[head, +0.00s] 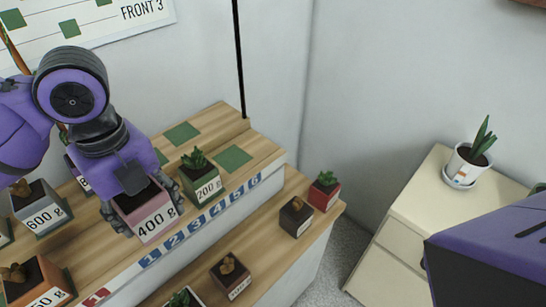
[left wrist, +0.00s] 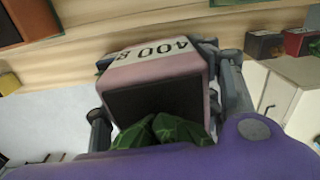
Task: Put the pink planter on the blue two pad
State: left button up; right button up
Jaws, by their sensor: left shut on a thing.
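The pink planter (head: 150,222), labelled 400 g, is in my left gripper (head: 147,207) at the upper shelf's front edge. In the left wrist view the pink planter (left wrist: 203,68) sits between the fingers of the left gripper (left wrist: 166,108), with green leaves near the palm. I cannot tell whether its base touches the shelf. The blue 2 label (head: 173,240) is on the shelf front, just right of and below the planter. The pad behind that label is not visible; the planter and gripper cover that area. My right gripper is not in view.
A green 200 g planter (head: 201,182) stands close right of my left gripper. An orange planter (head: 40,283) and a grey 600 g planter (head: 40,208) are at left. Bare green pads (head: 233,158) lie farther right. A black planter (head: 296,216) is on the lower shelf.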

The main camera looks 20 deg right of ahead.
pick_arm(q)
jog(key=shift+a+f+m, duration=0.1)
jog(key=shift+a+m, duration=0.05)
jog(key=shift+m, duration=0.15)
jog(key=w+a+f, duration=0.1)
jog(key=w+f, duration=0.1)
jog(key=w, duration=0.2)
jog(key=w+f, duration=0.3)
jog(key=w, duration=0.1)
jog(key=w+a+f+b, duration=0.1)
jog(key=w+f, duration=0.2)
jog(key=w, duration=0.1)
jog(key=shift+a, duration=0.35)
jog(key=shift+w+a+f, duration=0.1)
jog(key=shift+w+f, duration=0.25)
jog(key=shift+f, duration=0.1)
jog(key=shift+w+f, duration=0.15)
jog(key=shift+f, duration=0.1)
jog(key=f, duration=0.3)
jog(key=shift+w+a+f, duration=0.1)
jog(key=shift+w+f, duration=0.1)
jog(key=shift+f, duration=0.05)
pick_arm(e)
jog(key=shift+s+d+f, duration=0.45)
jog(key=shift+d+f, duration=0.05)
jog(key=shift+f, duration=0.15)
